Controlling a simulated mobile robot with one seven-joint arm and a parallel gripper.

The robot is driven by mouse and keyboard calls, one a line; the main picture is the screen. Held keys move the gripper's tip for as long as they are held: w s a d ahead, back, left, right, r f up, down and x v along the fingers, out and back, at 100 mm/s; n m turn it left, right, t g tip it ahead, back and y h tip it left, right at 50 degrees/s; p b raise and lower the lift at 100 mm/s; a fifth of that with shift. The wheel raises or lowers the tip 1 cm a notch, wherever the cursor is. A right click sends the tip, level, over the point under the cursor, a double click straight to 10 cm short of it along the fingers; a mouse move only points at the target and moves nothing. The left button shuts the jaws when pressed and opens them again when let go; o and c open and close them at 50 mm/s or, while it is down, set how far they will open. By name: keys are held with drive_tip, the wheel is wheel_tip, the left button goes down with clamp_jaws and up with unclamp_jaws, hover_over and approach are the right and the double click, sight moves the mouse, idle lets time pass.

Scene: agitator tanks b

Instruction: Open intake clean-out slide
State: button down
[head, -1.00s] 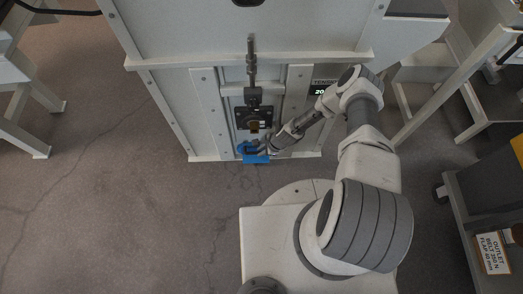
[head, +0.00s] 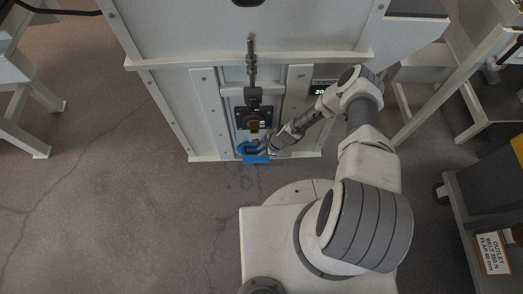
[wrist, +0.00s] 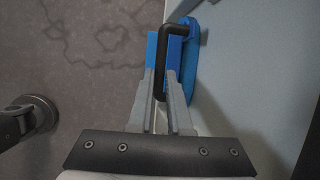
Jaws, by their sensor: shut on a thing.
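The intake clean-out slide appears as a blue piece (head: 254,157) low on the front of the grey machine cabinet, near its bottom edge. In the wrist view the blue part (wrist: 191,50) carries a black bar handle (wrist: 174,28). My gripper (head: 264,148) reaches it from the right in the head view. In the wrist view my gripper (wrist: 160,75) has its two grey fingers close together at the handle, shut on it. The exact contact at the fingertips is partly hidden.
A black fitting (head: 254,117) with a vertical rod (head: 251,62) sits above the blue piece. The floor (head: 110,190) at left is clear.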

wheel_tip(320, 180, up, 3)
drive_tip(key=shift+r+p, duration=0.1)
drive_tip(key=shift+p, duration=0.95)
drive_tip(key=c, duration=0.8)
unclamp_jaws()
drive_tip(key=shift+c, duration=0.2)
drive_tip(key=p+v, duration=0.6)
drive_tip(key=v, duration=1.1)
drive_tip(key=shift+r, duration=0.15)
